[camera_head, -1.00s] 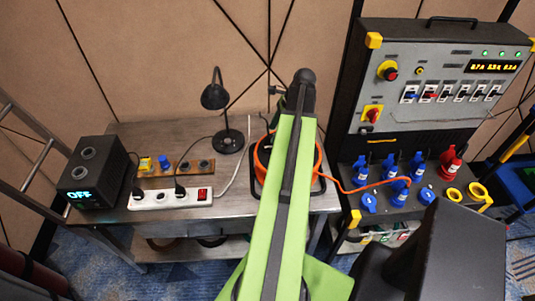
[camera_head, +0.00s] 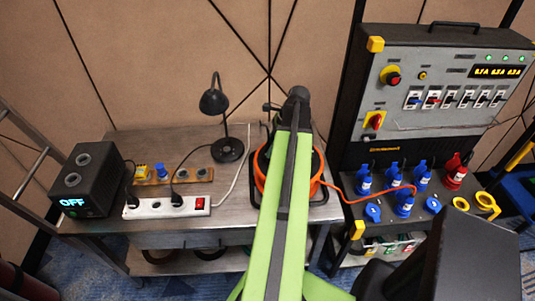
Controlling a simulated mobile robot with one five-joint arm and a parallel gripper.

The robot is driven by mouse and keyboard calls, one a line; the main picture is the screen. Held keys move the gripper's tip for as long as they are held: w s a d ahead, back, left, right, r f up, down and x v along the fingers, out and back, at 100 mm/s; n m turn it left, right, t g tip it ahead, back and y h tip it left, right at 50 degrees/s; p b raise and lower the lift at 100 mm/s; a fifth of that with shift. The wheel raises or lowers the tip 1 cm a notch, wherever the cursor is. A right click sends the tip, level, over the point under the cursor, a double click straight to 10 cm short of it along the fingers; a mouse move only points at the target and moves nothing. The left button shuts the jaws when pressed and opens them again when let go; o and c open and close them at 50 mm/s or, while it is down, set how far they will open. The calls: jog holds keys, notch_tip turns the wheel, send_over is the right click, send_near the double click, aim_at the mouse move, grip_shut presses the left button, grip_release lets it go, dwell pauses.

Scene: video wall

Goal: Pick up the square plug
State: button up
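A wooden board (camera_head: 157,181) lies on the left half of the metal table. A small yellow, squarish piece (camera_head: 141,172) and a small blue piece (camera_head: 160,171) sit at its left end, and two grey round parts sit to their right. The yellow piece may be the square plug; it is too small to be sure. In front, a white power strip (camera_head: 192,207) holds dark plugs with cords, one of them a black plug (camera_head: 177,199). My green and black arm reaches up the middle of the view, well right of the board. My gripper's fingers do not show.
A black box (camera_head: 85,185) reading OFF stands at the table's left end. A black lamp (camera_head: 228,150) stands behind the strip. An orange cable reel (camera_head: 259,171) is partly behind my arm. A power panel (camera_head: 445,85) with blue and red connectors stands right.

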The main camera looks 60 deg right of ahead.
grip_shut()
